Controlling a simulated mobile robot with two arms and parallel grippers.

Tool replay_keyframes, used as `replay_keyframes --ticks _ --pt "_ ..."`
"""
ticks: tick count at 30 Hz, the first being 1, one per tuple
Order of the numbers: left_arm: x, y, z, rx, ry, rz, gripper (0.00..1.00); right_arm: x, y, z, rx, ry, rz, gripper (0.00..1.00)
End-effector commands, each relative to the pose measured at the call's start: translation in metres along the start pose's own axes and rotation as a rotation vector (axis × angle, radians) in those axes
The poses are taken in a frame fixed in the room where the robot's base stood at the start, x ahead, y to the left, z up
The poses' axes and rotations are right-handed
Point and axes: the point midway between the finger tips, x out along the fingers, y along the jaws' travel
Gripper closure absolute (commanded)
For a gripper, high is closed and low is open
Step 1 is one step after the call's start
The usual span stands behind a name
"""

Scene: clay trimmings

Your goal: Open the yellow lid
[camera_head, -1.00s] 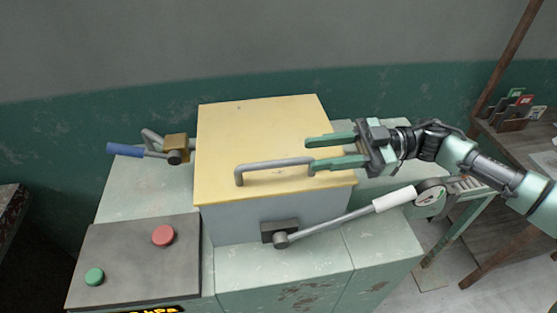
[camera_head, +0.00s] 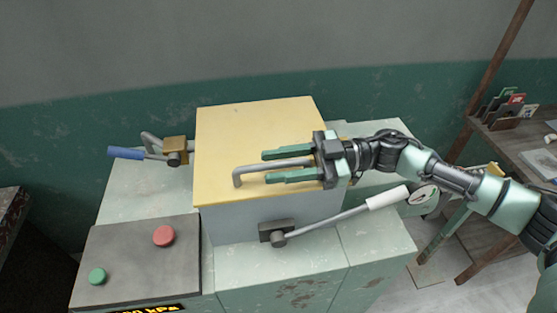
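The yellow lid (camera_head: 240,130) lies flat and closed on a grey box (camera_head: 228,223) on top of the green machine. A grey bar handle (camera_head: 243,173) runs along the lid's front part. My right gripper (camera_head: 266,167) reaches in from the right with its green fingers open. One finger lies on the far side of the handle and the other on the near side, so the bar shows between them. The right part of the handle is hidden by the gripper. My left gripper is not in view.
A lever with a white grip (camera_head: 388,197) extends right from the box front. A blue-handled lever (camera_head: 126,152) stands at the left. A panel (camera_head: 125,262) with red (camera_head: 164,236) and green (camera_head: 97,276) buttons is at front left. A wooden table (camera_head: 538,150) stands at the right.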

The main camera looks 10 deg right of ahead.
Motion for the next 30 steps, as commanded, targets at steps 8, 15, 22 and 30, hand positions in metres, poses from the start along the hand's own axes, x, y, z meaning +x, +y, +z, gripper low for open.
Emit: replay_keyframes --ticks 8,15,22,30 --pt "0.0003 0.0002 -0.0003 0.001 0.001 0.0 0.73 0.0001 -0.0001 0.0004 -0.001 0.0 0.0 0.83" --pt "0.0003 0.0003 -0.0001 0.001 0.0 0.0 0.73 -0.0001 0.0001 0.0002 -0.002 0.0 0.0 1.0" --pt "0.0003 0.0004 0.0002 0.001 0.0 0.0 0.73 -0.0003 0.0003 -0.0002 -0.003 0.0 0.0 1.0" --pt "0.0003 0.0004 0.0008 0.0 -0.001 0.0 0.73 -0.0004 0.0006 -0.0006 -0.004 0.0 0.0 1.0"
